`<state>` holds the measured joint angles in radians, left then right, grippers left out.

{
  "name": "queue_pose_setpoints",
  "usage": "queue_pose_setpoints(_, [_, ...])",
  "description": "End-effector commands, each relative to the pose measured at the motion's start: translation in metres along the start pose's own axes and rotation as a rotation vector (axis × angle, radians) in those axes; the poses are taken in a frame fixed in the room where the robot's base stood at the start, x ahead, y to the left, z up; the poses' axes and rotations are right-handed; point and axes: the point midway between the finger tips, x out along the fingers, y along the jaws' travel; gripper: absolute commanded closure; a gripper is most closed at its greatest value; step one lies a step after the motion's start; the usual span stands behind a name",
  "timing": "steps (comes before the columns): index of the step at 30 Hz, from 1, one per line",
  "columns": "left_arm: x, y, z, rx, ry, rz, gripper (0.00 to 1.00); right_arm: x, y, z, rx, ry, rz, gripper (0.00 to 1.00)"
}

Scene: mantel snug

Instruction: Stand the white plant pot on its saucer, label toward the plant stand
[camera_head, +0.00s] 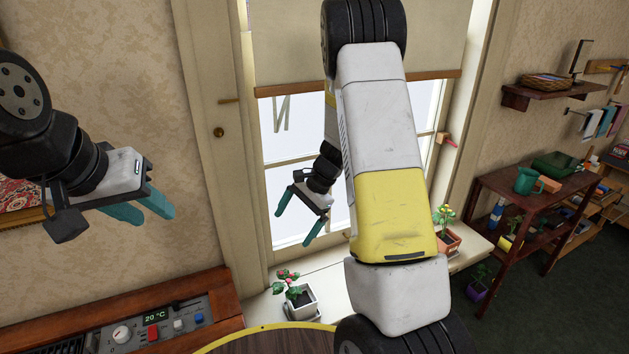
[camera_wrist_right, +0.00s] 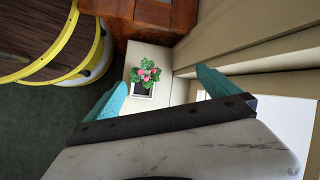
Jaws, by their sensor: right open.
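A white plant pot (camera_head: 302,309) with a green plant and red flowers stands upright on the pale windowsill. It also shows in the right wrist view (camera_wrist_right: 142,91), between my open fingers and beyond them. I cannot make out its label or a saucer. My right gripper (camera_head: 292,229) is open and empty, in front of the window and above the pot. My left gripper (camera_head: 156,215) is at the left, clear of everything, its two teal fingers apart and empty. A dark red wooden stand (camera_head: 533,207) with potted plants, perhaps the plant stand, is at the right.
A terracotta pot (camera_head: 446,243) with yellow flowers is further right on the sill (camera_head: 332,286). A wooden control panel (camera_head: 160,325) stands lower left. My right arm hides the middle of the window.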

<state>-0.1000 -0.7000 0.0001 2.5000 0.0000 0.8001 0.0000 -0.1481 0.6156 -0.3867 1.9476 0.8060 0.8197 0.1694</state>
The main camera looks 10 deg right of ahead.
Motion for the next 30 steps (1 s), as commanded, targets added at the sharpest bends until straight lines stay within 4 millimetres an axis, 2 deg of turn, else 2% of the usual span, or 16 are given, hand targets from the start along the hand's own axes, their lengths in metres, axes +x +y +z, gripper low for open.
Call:
queue_pose_setpoints(1, [0.0,0.0,0.0,0.0,0.0,0.0,0.64,-0.022,-0.004,0.015,-0.053,0.006,-0.02,0.0])
queue_pose_setpoints(6, [0.0,0.0,0.0,0.0,0.0,0.0,0.64,-0.08,-0.003,0.06,-0.236,0.036,-0.052,0.0])
queue_pose_setpoints(11, [0.0,0.0,0.0,0.0,0.0,0.0,0.64,-0.128,0.009,0.101,-0.415,0.09,-0.07,0.0])
queue_pose_setpoints(15, [0.0,0.0,0.0,0.0,0.0,0.0,0.64,-0.164,0.026,0.133,-0.571,0.158,-0.075,0.0])
queue_pose_setpoints(24, [0.0,0.0,0.0,0.0,0.0,0.0,0.64,-0.221,0.078,0.187,-0.896,0.367,-0.044,0.0])
queue_pose_setpoints(30, [0.0,0.0,0.0,0.0,0.0,0.0,0.64,-0.241,0.11,0.207,-1.056,0.516,0.005,0.0])
